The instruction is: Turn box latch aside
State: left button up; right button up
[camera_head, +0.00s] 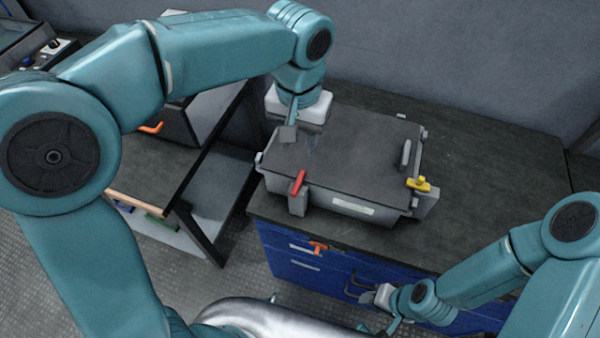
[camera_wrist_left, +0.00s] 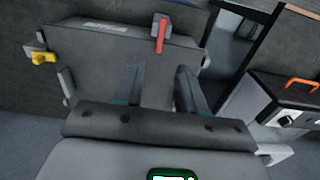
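A grey box (camera_head: 335,200) with a dark lid (camera_head: 350,145) stands on the dark bench. A red latch (camera_head: 298,182) sits on a grey block at its front left, pointing across the lid edge. A yellow latch (camera_head: 419,184) sits at the front right corner. Both also show in the left wrist view, red (camera_wrist_left: 161,33) and yellow (camera_wrist_left: 42,57). My left gripper (camera_head: 300,146) is over the left part of the lid, fingers down, behind the red latch. Its fingers (camera_wrist_left: 158,78) are apart with nothing between them. My right gripper (camera_head: 382,296) is low by the blue drawers; its opening is unclear.
The lid has a grey handle (camera_head: 405,154) at its right. Blue drawers (camera_head: 310,262) with another red latch (camera_head: 318,247) are under the bench. A second bench (camera_head: 150,170) with an orange-handled case (camera_head: 178,128) stands left. Bench top right of the box is clear.

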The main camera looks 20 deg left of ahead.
aim_at(298, 181)
pick_arm(q)
jog(key=f, duration=1.3)
jog(key=shift+w+a, duration=0.15)
jog(key=shift+a, duration=0.05)
jog(key=shift+d+f, duration=0.1)
jog(key=shift+f, duration=0.05)
grip_shut()
